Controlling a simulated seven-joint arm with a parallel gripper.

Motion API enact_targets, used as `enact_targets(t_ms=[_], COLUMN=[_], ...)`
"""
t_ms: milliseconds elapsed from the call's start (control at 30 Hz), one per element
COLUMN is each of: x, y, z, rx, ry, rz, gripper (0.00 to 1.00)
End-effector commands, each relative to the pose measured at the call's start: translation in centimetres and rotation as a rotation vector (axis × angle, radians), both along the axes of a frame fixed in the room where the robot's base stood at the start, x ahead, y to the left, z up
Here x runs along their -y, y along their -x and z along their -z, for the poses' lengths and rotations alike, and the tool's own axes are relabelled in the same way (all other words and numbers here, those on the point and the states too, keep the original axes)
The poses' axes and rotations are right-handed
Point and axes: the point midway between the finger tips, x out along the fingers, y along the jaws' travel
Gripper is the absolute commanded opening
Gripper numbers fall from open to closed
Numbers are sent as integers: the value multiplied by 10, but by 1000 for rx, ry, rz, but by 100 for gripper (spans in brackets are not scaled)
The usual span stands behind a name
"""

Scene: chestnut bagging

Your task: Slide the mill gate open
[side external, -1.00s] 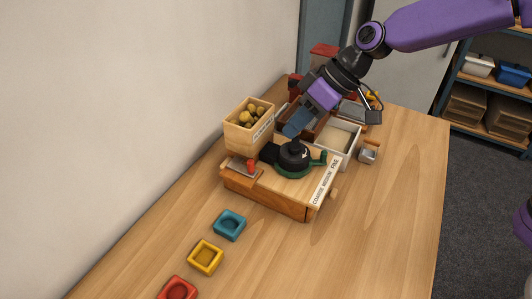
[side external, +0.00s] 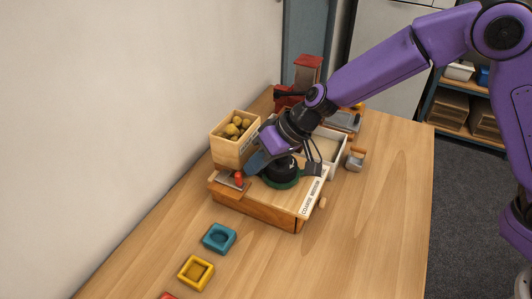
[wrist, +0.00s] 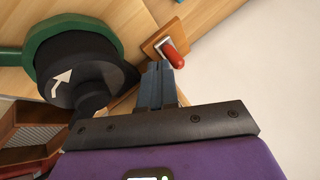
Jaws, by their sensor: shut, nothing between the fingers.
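The wooden mill (side external: 255,205) stands on the table. Its gate has a red handle (side external: 238,178) on a metal plate at the mill's left end; the handle also shows in the wrist view (wrist: 175,56). My gripper (side external: 251,171) is low over the mill, between the red handle and the black dial (side external: 281,166) on its green ring. In the wrist view my gripper's fingers (wrist: 160,68) are together and empty, with their tips close beside the red handle. I cannot tell whether they touch it.
A wooden bin of chestnuts (side external: 231,152) stands just behind the mill's left end. A white-walled tray (side external: 329,154) and a small metal scoop (side external: 355,160) are to the right. Blue (side external: 219,238) and yellow (side external: 196,273) square cups sit in front. The table's right side is clear.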

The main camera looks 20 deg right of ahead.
Motion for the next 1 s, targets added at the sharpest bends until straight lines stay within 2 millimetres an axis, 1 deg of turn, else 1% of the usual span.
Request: enact_targets(t_ms=[133, 533, 800, 1000], x=[-4, -6, -28, -30], y=[-1, -1, 22, 23], z=[6, 7, 7, 7], rx=[0, 1, 2, 0], ry=[1, 0, 0, 0], rz=[-1, -2, -4, -5], gripper=[0, 0, 0, 0])
